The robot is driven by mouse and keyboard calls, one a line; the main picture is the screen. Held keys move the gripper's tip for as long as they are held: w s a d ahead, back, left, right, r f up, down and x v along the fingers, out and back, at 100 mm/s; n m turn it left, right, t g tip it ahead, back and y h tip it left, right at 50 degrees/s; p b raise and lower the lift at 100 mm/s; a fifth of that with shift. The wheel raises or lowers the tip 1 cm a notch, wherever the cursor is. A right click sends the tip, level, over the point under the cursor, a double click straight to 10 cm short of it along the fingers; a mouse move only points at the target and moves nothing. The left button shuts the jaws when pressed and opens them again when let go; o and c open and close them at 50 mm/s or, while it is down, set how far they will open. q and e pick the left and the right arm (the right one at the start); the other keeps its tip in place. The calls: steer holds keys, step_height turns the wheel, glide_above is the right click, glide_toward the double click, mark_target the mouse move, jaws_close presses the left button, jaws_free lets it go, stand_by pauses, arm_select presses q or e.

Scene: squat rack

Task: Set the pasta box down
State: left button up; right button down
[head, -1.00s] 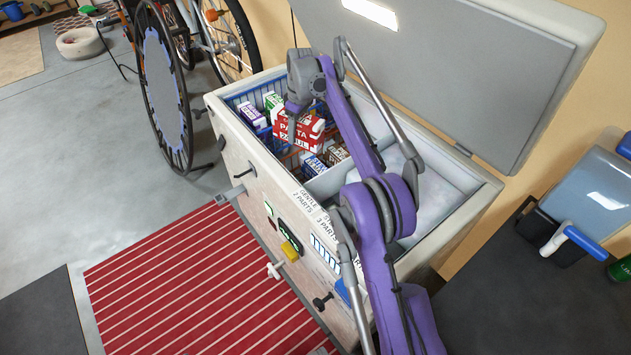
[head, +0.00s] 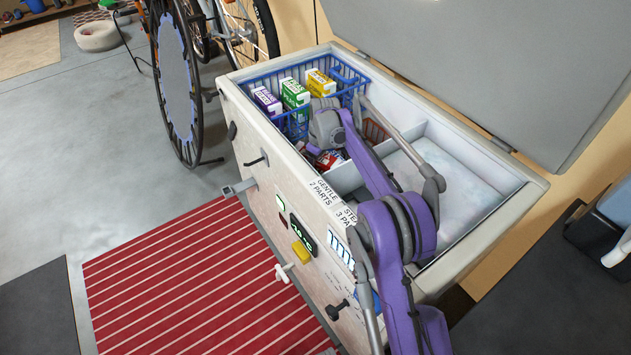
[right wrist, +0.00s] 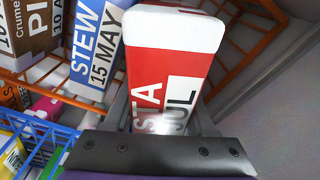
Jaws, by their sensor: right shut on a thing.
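The red and white pasta box (right wrist: 168,65) fills the middle of the right wrist view. My right gripper (right wrist: 165,118) is shut on it, one finger on each side. In the head view only a small red part of the pasta box (head: 330,159) shows under my gripper, low inside the chest freezer (head: 255,125). The box is at the orange wire basket (right wrist: 262,42), beside a blue and white stew box (right wrist: 97,45). Its lower end is hidden, so I cannot tell whether it touches the basket floor. My left gripper is not in view.
A blue wire basket (head: 349,73) with purple, green and yellow boxes stands at the freezer's far end. A pie box (right wrist: 38,30) is left of the stew box. A white divider (head: 345,178) separates the frosty right compartment. The grey lid (head: 480,60) is open.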

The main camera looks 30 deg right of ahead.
mark_target(326, 162)
steer(key=shift+f+b, duration=0.6)
steer(key=shift+f, duration=2.3)
steer(key=shift+f, duration=0.15)
steer(key=shift+c, duration=1.1)
jaws_free()
steer(key=r+p, duration=0.1)
steer(key=r, duration=0.3)
steer(key=s+r+p, duration=0.1)
steer(key=r, duration=0.3)
steer(key=r+p, duration=0.1)
steer(key=r, duration=0.3)
steer(key=shift+s+d+r, duration=0.15)
steer(key=shift+d, duration=0.2)
